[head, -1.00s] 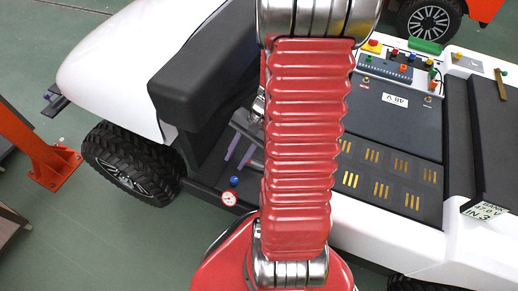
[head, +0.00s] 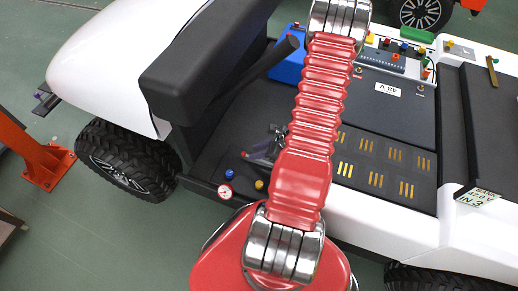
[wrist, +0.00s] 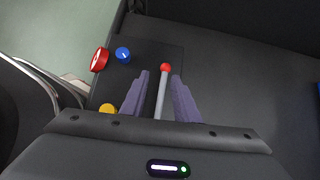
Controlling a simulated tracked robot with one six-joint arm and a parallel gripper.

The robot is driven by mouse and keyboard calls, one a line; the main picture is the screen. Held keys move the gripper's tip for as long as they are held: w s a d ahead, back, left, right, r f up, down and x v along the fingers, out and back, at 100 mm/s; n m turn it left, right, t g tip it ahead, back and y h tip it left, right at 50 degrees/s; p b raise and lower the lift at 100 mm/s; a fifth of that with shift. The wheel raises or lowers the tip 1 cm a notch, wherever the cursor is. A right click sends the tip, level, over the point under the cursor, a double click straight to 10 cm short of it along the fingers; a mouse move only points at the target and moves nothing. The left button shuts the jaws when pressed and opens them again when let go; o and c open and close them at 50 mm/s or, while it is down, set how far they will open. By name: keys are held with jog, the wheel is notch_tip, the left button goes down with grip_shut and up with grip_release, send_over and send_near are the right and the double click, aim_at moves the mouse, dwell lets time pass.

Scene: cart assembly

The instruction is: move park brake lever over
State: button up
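In the wrist view the park brake lever (wrist: 162,95) is a thin grey rod with a red tip, on the dark panel. My gripper (wrist: 160,75) is open, with one purple finger on each side of the rod. A gap shows on both sides, so the fingers do not appear to touch it. In the head view my gripper (head: 262,153) is low over the cart's dark floor, partly behind my red arm.
Beside the lever are a blue knob (wrist: 123,55), a red-rimmed gauge (wrist: 99,60) and a yellow knob (wrist: 108,108). A battery panel (head: 388,120) lies to the right.

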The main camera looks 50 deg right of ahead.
aim_at(245, 153)
jog(key=shift+w+d+m+h, duration=0.1)
jog(key=shift+d+m+h, duration=0.2)
jog(key=shift+d, duration=0.15)
jog(key=shift+w+f, duration=0.15)
jog(key=shift+f, duration=0.05)
jog(key=shift+x, duration=3.85)
jog(key=shift+a+r, duration=0.1)
jog(key=c, duration=0.6)
jog(key=shift+r, duration=0.15)
jog(key=shift+s+d+r, duration=0.1)
jog(key=shift+s+r, duration=0.1)
jog(key=shift+r, duration=0.6)
jog(key=shift+s+d+r, duration=0.1)
jog(key=shift+s+r, duration=0.05)
jog(key=shift+r, duration=0.6)
jog(key=shift+s+d+r, duration=0.1)
jog(key=shift+s+r, duration=0.1)
jog(key=shift+r, duration=0.7)
